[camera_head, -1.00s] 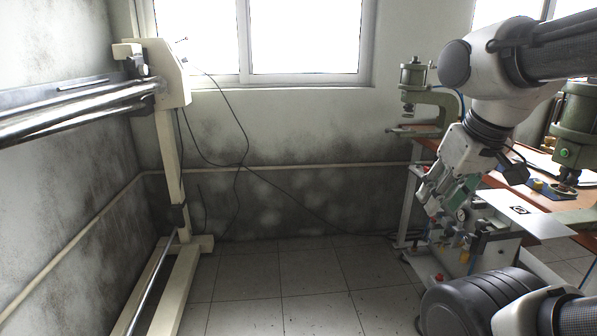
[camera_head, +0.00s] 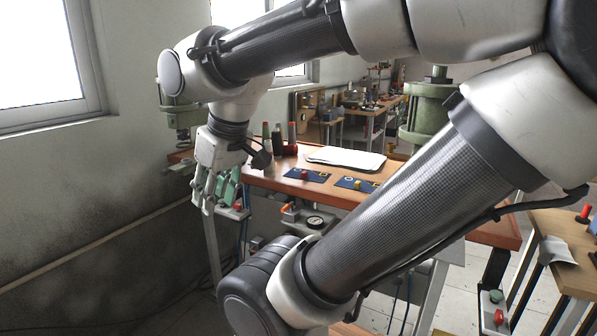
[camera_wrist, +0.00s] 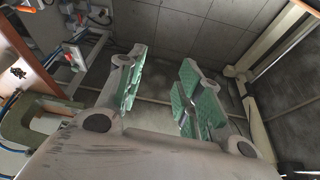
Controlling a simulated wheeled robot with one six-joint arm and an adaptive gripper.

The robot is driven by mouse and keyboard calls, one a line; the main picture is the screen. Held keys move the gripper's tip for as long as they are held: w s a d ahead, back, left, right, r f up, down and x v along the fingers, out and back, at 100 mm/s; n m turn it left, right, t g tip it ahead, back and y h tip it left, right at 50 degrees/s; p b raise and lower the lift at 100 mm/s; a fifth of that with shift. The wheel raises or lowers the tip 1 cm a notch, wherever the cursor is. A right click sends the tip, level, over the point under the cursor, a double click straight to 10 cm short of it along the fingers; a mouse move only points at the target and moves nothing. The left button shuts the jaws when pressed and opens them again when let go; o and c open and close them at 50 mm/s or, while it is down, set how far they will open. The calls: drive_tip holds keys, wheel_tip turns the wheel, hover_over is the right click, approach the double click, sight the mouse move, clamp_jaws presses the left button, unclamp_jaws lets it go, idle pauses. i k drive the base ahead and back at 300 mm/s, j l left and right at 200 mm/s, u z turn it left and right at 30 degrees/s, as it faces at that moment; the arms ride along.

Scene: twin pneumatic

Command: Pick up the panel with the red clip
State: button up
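A dark blue panel with a red clip (camera_head: 306,174) lies flat on the orange-brown bench top (camera_head: 262,180) in the head view. A second blue panel with a yellow clip (camera_head: 356,184) lies to its right, partly hidden behind my arm. My gripper (camera_head: 217,190) hangs at the left end of the bench, pointing down, to the left of both panels and apart from them. In the wrist view my gripper (camera_wrist: 160,88) is open, with green pads well apart and nothing between them. Neither panel can be made out in the wrist view.
A stack of white sheets (camera_head: 345,158) lies behind the panels. Several dark, red and green-topped upright items (camera_head: 280,140) stand near the gripper. A green press (camera_head: 428,112) stands on the bench, partly behind my arm. A gauge (camera_head: 314,222) sits below the bench edge.

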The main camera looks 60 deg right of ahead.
sight(316, 177)
drive_tip(key=i+z, duration=0.4)
drive_tip(key=i+j+z, duration=0.2)
drive_tip(key=z, duration=0.2)
drive_tip(key=i+j+z, duration=0.2)
drive_tip(key=z, duration=0.25)
drive_tip(key=i+j+z, duration=0.55)
drive_tip(key=z, duration=0.25)
drive_tip(key=i+j+z, duration=0.2)
drive_tip(key=z, duration=0.2)
drive_tip(key=i+j+z, duration=0.1)
drive_tip(key=j+z, duration=0.3)
drive_tip(key=l, duration=0.1)
